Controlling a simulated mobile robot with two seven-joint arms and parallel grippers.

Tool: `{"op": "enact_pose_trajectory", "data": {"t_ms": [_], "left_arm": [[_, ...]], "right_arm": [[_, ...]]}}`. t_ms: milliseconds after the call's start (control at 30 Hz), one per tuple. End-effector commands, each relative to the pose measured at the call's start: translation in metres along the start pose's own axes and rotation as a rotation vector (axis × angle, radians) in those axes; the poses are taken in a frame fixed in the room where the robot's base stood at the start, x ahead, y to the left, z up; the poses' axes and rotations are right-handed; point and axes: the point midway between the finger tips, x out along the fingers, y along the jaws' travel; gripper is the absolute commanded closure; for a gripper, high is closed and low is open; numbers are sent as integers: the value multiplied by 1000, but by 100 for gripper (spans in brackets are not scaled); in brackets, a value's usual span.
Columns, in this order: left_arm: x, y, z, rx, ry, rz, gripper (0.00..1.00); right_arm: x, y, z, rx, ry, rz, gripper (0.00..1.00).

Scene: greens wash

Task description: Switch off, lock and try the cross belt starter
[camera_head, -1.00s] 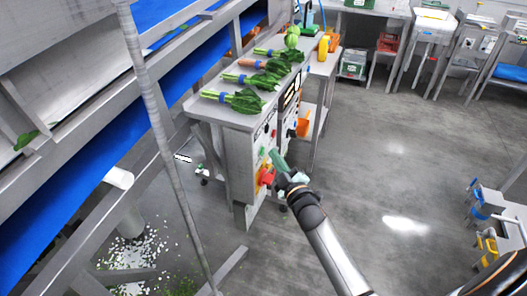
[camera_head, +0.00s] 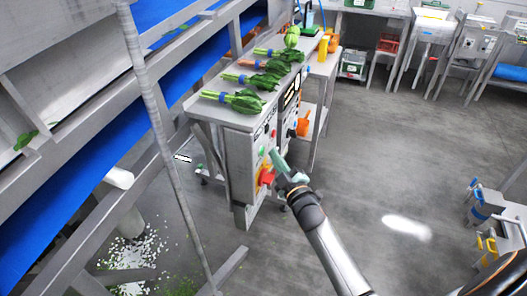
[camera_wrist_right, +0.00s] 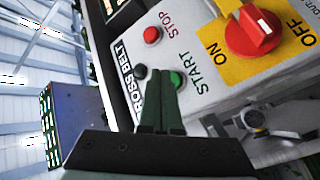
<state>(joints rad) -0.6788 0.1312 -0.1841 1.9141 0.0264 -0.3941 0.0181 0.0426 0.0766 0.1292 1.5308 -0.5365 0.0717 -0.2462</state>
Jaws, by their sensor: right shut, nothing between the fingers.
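The cross belt starter (camera_head: 240,155) is a grey panel on the bench end, lettered CROSS BELT in the right wrist view. There it shows a red STOP button (camera_wrist_right: 152,35), a green START button (camera_wrist_right: 178,78) and a red rotary switch (camera_wrist_right: 252,32) on a yellow ON/OFF plate (camera_wrist_right: 225,68). I cannot tell surely which label the switch points to. My right gripper (camera_head: 277,158) is shut and empty, its fingertips (camera_wrist_right: 160,74) at the START button, partly overlapping it; contact is unclear. My left gripper is out of view.
A metal fitting (camera_wrist_right: 255,120) sits below the switch. Leafy bunches (camera_head: 245,101) lie on the bench top above the panel. A blue conveyor belt (camera_head: 100,160) and a slanted post are at left. Open grey floor (camera_head: 385,150) lies to the right.

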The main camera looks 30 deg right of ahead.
Motion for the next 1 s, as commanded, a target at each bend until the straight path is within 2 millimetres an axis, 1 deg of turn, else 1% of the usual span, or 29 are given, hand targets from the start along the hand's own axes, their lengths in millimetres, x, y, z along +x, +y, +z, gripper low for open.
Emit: {"op": "enact_pose_trajectory", "data": {"t_ms": [433, 1000], "left_arm": [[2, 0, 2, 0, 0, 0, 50], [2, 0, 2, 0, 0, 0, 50]], "right_arm": [[6, -4, -4, 0, 0, 0, 100], [8, -6, -5, 0, 0, 0, 100]]}}
